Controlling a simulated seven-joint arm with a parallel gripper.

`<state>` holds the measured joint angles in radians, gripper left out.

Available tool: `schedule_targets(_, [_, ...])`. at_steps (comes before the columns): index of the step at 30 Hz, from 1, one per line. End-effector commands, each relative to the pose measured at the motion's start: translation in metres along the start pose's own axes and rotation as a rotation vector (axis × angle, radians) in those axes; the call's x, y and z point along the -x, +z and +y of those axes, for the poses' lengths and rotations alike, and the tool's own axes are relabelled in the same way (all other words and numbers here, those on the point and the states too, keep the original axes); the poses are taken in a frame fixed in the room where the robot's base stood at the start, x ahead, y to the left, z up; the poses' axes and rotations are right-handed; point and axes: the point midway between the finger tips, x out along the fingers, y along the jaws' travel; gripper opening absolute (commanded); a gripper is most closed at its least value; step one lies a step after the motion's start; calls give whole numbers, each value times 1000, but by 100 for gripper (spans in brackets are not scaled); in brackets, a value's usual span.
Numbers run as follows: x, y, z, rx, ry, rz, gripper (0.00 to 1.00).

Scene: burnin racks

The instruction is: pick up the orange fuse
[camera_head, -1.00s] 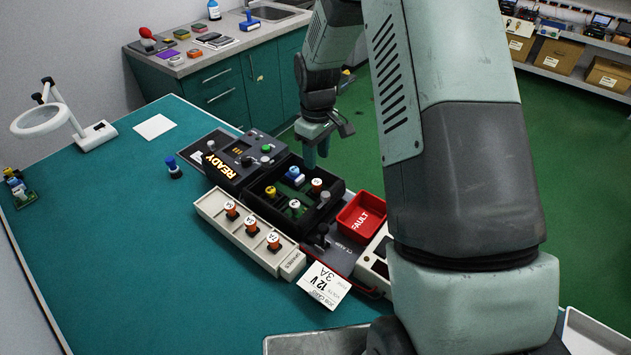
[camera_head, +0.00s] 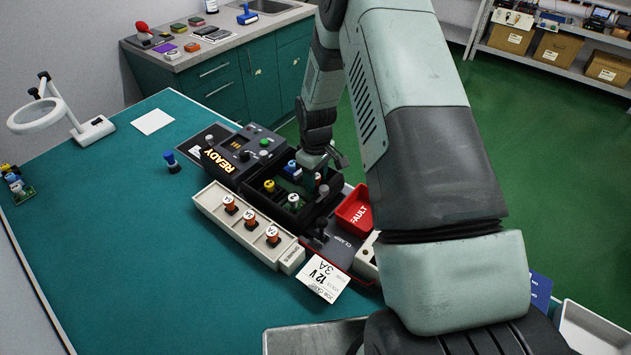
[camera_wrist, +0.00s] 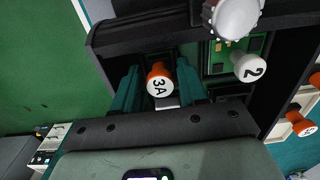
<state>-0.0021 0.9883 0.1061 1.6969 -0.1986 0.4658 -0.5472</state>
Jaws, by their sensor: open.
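An orange fuse with a white cap marked 3A (camera_wrist: 159,80) stands in the black open-topped box (camera_head: 252,196). My gripper (camera_wrist: 160,90) is open, with one green finger on each side of this fuse and no clear contact. In the head view my gripper (camera_head: 322,162) is low over the box's right side and hides most of the fuse. Several more orange fuses (camera_head: 231,205) stand in the cream rack beside the box; one (camera_wrist: 300,127) shows at the right of the wrist view.
Close by in the box are a white-topped part marked 2 (camera_wrist: 250,68), a grey knob (camera_wrist: 235,18), a yellow part (camera_head: 269,186) and a blue part (camera_head: 292,168). A READY panel (camera_head: 232,155) and a red FAULT bin (camera_head: 355,209) flank the box.

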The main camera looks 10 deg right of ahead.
Motion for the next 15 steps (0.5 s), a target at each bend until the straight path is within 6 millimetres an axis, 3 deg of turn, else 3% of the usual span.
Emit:
schedule_targets(2, [0,0,0,0,0,0,42])
schedule_targets(10, [0,0,0,0,-1,0,2])
schedule_targets(15, [0,0,0,0,-1,0,0])
